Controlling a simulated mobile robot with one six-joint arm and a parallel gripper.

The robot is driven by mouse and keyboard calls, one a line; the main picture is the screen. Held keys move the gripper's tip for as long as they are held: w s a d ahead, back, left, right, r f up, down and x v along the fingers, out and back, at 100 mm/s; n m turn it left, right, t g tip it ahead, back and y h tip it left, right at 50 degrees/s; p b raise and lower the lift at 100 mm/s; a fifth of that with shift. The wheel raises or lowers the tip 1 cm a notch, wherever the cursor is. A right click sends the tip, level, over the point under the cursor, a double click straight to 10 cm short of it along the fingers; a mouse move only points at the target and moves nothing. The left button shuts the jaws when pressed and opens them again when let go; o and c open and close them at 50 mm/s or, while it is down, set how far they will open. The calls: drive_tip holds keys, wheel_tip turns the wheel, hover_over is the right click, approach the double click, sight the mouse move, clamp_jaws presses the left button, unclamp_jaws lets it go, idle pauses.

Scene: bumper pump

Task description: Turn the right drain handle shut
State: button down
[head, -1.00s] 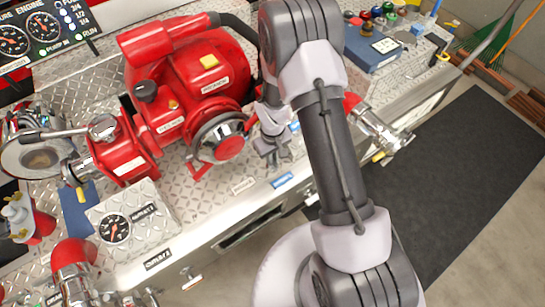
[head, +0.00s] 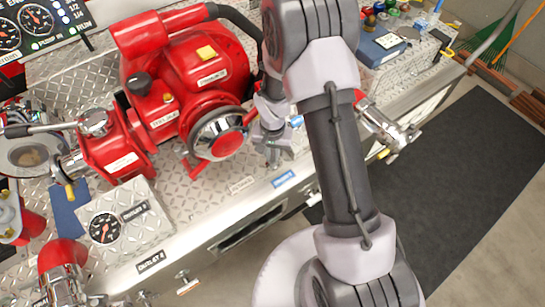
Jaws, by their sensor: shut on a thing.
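My gripper (head: 274,153) is in the middle of the head view, low over the metal deck, just right of the pump's round silver cap (head: 217,136). Its fingers point down towards the deck's front edge, close above a blue label (head: 284,178). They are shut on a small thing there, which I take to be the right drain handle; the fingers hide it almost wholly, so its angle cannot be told. A white label (head: 241,185) is left of the blue one. My arm covers the area right of the gripper.
The red pump (head: 200,80) stands close at the left of my gripper. A gauge box (head: 104,227) and a T-shaped handle (head: 188,281) are at lower left. A silver valve (head: 388,130) is right of my arm. A dark floor mat (head: 460,170) is clear.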

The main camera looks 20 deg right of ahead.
drive_tip(key=m+b, duration=0.2)
drive_tip(key=m, duration=0.2)
drive_tip(key=shift+f+m, duration=0.1)
drive_tip(key=shift+m, duration=0.2)
drive_tip(key=m+b, duration=0.2)
drive_tip(key=m, duration=0.2)
drive_tip(key=shift+m+b, duration=0.3)
drive_tip(key=c, duration=1.5)
unclamp_jaws()
